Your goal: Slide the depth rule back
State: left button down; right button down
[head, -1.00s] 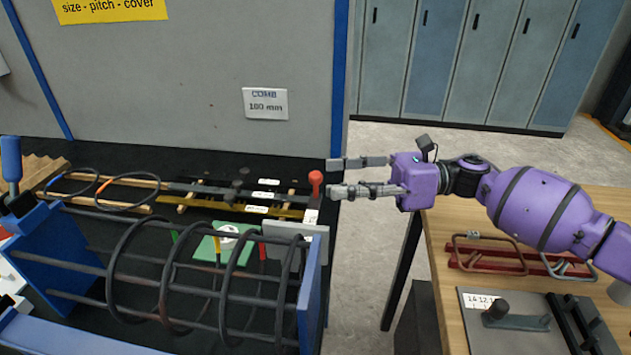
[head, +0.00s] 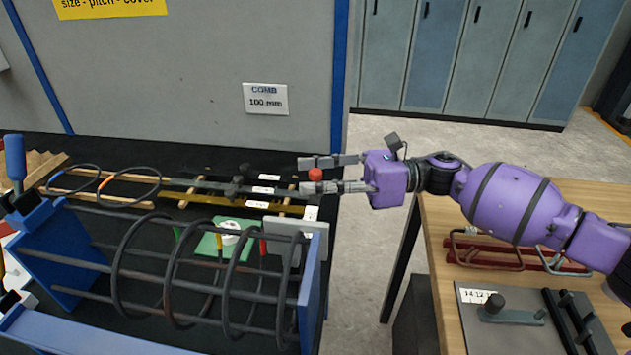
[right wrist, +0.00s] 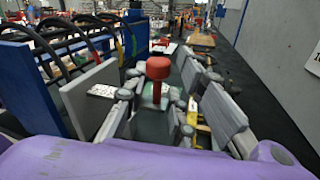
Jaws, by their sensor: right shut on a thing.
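A post with a red knob (head: 315,174) stands at the right end of the dark bench, by a long dark bar (head: 205,186). I take the post as the depth rule's handle; which part is the rule itself I cannot tell for sure. My right gripper (head: 332,175) reaches in from the right, its fingers on either side of the post. It is shut on the post just below the red knob. In the right wrist view the red knob (right wrist: 158,68) rises between the fingers. The post's foot is hidden by the fingers. My left gripper is not in view.
A rebar cage with dark hoops (head: 170,270) stands in front, between blue end plates (head: 313,290). A grey plate (head: 283,238) is close below the gripper. A grey panel (head: 200,70) stands behind. A wooden table (head: 440,260) with red bars is at right.

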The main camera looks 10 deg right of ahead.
jog(key=shift+s, duration=0.1)
